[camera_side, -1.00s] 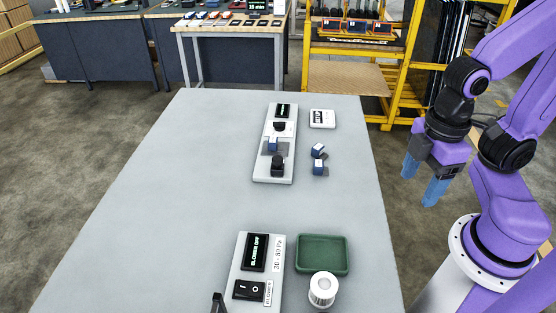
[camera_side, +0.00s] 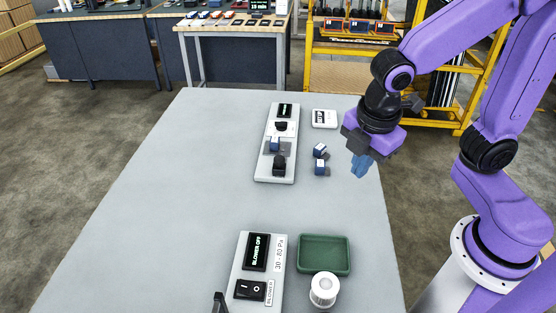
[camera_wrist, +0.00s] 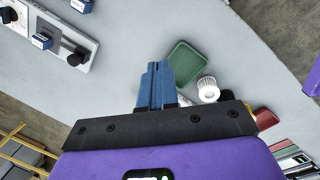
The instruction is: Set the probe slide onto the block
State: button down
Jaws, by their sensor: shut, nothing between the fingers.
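A light panel (camera_side: 263,172) on the far half of the table carries a display, a blue-and-white piece (camera_side: 274,145) on a grey plate and dark knobs. Two small blue-and-white pieces lie right of it: an upper, tilted one (camera_side: 320,150) and a lower one (camera_side: 320,169). I cannot tell which is the probe slide and which the block. My gripper (camera_side: 361,168) hangs over the table's right edge, right of these pieces and apart from them. Its blue fingers are shut and empty, also in the wrist view (camera_wrist: 156,68). The panel (camera_wrist: 84,42) shows there at upper left.
A white box (camera_side: 324,118) stands beyond the loose pieces. Nearer are a green tray (camera_side: 324,269), a white ribbed cylinder (camera_side: 323,290) and a blower panel (camera_side: 242,269) with a switch. The table's left and middle are clear. A yellow rack (camera_side: 454,122) stands behind.

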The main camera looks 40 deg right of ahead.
jog(key=w+a+f+n+t+h, duration=0.1)
jog(key=w+a+n, duration=0.3)
jog(key=w, duration=0.3)
jog(key=w+a+f+n+h, duration=0.1)
jog(key=w+a+n, duration=0.3)
jog(key=w, duration=0.4)
jog(key=shift+w+a+n+t, duration=0.15)
jog(key=shift+a+n+t, duration=0.2)
jog(key=shift+n, duration=0.25)
jog(key=shift+f, duration=0.15)
send_near(279, 170)
jog(key=f, duration=0.1)
jog(key=s+a+f, duration=0.1)
jog(key=f, duration=0.2)
jog(key=shift+s+a+f, duration=0.2)
jog(key=shift+s+a, duration=0.1)
jog(key=shift+w+d+r, duration=0.15)
jog(key=shift+w+d, duration=0.6)
jog(key=shift+w, duration=0.1)
jog(key=shift+w+d, duration=0.45)
jog(key=shift+d, duration=0.05)
jog(key=shift+w+d, duration=1.8)
jog(key=shift+w, duration=0.05)
